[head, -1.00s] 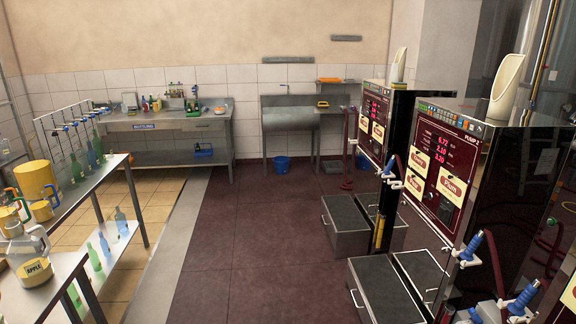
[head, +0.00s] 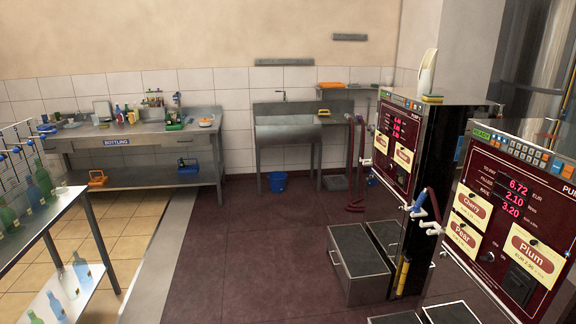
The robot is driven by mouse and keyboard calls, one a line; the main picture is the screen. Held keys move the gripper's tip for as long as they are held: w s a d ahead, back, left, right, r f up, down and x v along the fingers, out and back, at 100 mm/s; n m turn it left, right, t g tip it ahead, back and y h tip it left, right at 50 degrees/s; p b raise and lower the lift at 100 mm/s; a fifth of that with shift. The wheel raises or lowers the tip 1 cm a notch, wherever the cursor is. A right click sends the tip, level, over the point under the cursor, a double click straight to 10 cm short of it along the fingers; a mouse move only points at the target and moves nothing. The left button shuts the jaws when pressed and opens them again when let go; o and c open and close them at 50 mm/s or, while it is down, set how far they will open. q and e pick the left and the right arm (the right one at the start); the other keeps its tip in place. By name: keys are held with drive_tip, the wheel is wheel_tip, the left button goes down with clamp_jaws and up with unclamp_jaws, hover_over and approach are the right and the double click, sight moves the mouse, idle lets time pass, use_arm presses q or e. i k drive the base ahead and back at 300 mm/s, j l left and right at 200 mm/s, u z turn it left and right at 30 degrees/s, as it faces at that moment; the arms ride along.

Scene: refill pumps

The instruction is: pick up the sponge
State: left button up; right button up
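A small yellow and green block that looks like a sponge (head: 432,98) lies on top of the farther pump (head: 398,140), in front of a white scoop-like holder (head: 427,72). Another small yellow item (head: 324,112) lies on the drainboard right of the sink; it is too small to tell what it is. Neither of my grippers shows in the head view.
The near pump (head: 519,215) stands at the right, with metal step boxes (head: 358,262) on the floor. A bottling bench (head: 150,142) stands at the back left, a bottle table (head: 30,240) at the near left. The dark red floor (head: 240,250) between is clear.

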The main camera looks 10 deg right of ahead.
sight(427, 97)
drive_tip(key=i+z, duration=0.2)
drive_tip(key=i, duration=0.2)
drive_tip(key=i+j+z, duration=0.2)
drive_tip(key=i, duration=0.25)
drive_tip(key=i+j+z, duration=0.2)
drive_tip(key=i, duration=0.2)
drive_tip(key=i+j+z, duration=0.2)
drive_tip(key=i, duration=0.2)
drive_tip(key=i+j+z, duration=0.25)
drive_tip(key=z, duration=0.2)
drive_tip(key=i+j+z, duration=0.35)
drive_tip(key=z, duration=0.15)
drive_tip(key=i+j+z, duration=0.15)
drive_tip(key=j+z, duration=0.3)
drive_tip(key=i+j+z, duration=0.1)
drive_tip(key=j+z, duration=0.35)
drive_tip(key=j, duration=0.15)
